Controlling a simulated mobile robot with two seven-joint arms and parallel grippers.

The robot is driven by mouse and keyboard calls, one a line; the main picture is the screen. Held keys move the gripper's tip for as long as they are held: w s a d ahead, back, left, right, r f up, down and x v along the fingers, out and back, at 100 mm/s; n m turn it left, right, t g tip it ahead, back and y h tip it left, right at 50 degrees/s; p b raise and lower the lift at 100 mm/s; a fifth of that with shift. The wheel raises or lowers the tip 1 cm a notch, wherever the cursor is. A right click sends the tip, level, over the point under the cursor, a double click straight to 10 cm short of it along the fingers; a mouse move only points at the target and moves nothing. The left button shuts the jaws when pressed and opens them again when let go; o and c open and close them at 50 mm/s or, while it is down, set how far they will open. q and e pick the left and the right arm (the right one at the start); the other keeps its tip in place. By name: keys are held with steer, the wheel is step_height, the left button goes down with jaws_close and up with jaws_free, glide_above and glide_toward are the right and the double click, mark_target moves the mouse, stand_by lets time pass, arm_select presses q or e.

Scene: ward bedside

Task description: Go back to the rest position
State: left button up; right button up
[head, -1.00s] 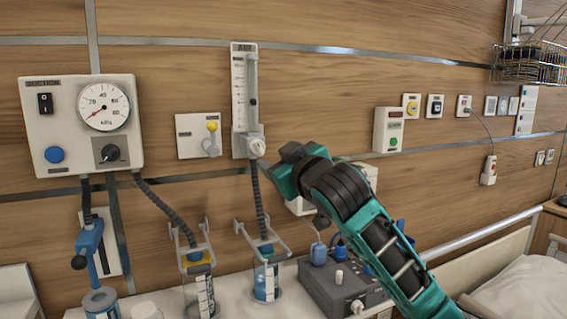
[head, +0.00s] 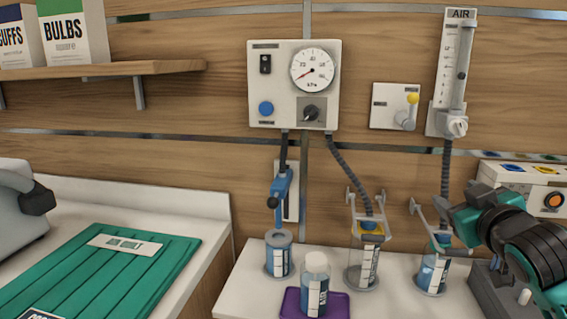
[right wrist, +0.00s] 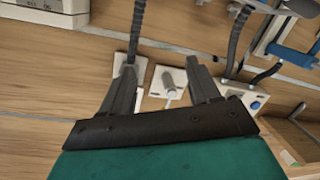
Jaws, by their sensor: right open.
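My right gripper (head: 462,215) is at the right of the head view, in front of the wall and below the AIR flowmeter (head: 455,75). Its teal and black arm comes in from the lower right corner. In the right wrist view the two dark fingers (right wrist: 160,88) are spread apart with nothing between them. They point toward the wood-panelled wall, and a small white wall plate (right wrist: 168,86) with a grey lever shows beyond the gap. My left gripper is not in view.
A suction panel (head: 294,85) hangs on the wall. Below it are several canisters, including a blue-topped one (head: 279,255), and a white-capped bottle (head: 315,283) on a purple mat (head: 341,303). A control box (head: 520,180) is near my right arm.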

steer(key=s+a+f+g+y, duration=0.1)
steer(key=a+f, duration=0.1)
steer(key=f, duration=0.5)
steer(key=s+a+f+g+y, duration=0.1)
steer(key=a+f, duration=0.1)
steer(key=f, duration=0.4)
steer(key=s+a+f+g, duration=0.1)
steer(key=s+a+f, duration=0.3)
steer(key=s+f, duration=0.2)
steer(key=s+a+f+g+y, duration=0.1)
steer(key=s+a+f, duration=0.3)
steer(key=s+f, duration=0.3)
steer(key=s+a+f+g+y, duration=0.1)
steer(key=s+a+f, duration=0.3)
steer(key=f, duration=0.8)
steer(key=s, duration=0.2)
steer(key=shift+s+f+m+g, duration=0.3)
steer(key=shift+s+f+m, duration=0.05)
steer(key=shift+f+m, duration=0.05)
